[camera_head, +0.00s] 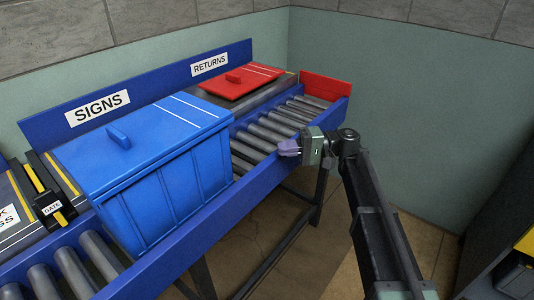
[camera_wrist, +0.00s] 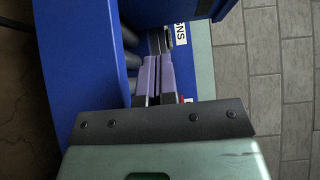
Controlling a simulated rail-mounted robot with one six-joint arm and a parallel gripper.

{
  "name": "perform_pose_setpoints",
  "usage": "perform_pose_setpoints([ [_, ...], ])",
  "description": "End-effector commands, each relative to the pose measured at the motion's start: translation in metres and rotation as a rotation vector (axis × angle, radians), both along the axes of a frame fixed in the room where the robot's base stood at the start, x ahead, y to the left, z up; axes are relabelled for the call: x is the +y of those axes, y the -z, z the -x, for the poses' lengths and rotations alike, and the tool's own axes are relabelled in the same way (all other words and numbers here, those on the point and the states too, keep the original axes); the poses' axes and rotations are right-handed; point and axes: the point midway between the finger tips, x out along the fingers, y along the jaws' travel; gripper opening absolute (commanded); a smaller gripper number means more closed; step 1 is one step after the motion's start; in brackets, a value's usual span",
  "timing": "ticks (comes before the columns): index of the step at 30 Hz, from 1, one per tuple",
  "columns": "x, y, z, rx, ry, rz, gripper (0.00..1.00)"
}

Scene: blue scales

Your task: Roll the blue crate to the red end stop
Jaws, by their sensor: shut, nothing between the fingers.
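The blue crate (camera_head: 175,200) sits on the roller conveyor left of centre in the head view, under a blue top with a knob and white stripes. The red end stop (camera_head: 326,87) stands at the conveyor's far right end. Bare rollers (camera_head: 262,132) lie between the two. My gripper (camera_head: 288,148) is over the front rail, right of the crate and apart from it, on the near side of the end stop. Its purple fingers (camera_wrist: 157,78) are together and empty in the wrist view, pointing along the rollers. A dark blue part at the wrist view's top is probably the crate.
A black and yellow gate (camera_head: 47,198) stands left of the crate, with more rollers (camera_head: 75,270) in front. A red lid (camera_head: 240,80) lies behind the rollers below the RETURNS label (camera_head: 209,64). The blue side rail (camera_wrist: 85,65) fills the wrist view's left. A wall is behind.

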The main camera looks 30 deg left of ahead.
Motion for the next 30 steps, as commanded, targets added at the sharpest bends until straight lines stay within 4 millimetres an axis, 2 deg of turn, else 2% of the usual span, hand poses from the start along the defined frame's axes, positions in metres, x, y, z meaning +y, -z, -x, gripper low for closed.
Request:
perform_pose_setpoints([
  [12, 0.068, 0.0, 0.055, -0.001, -0.002, 0.002, 0.0],
  [15, 0.07, 0.0, 0.074, -0.001, 0.0, 0.002, 0.0],
  [19, 0.072, 0.0, 0.089, -0.001, 0.0, 0.002, 0.0],
  [30, 0.073, 0.0, 0.094, -0.001, 0.002, 0.002, 0.0],
])
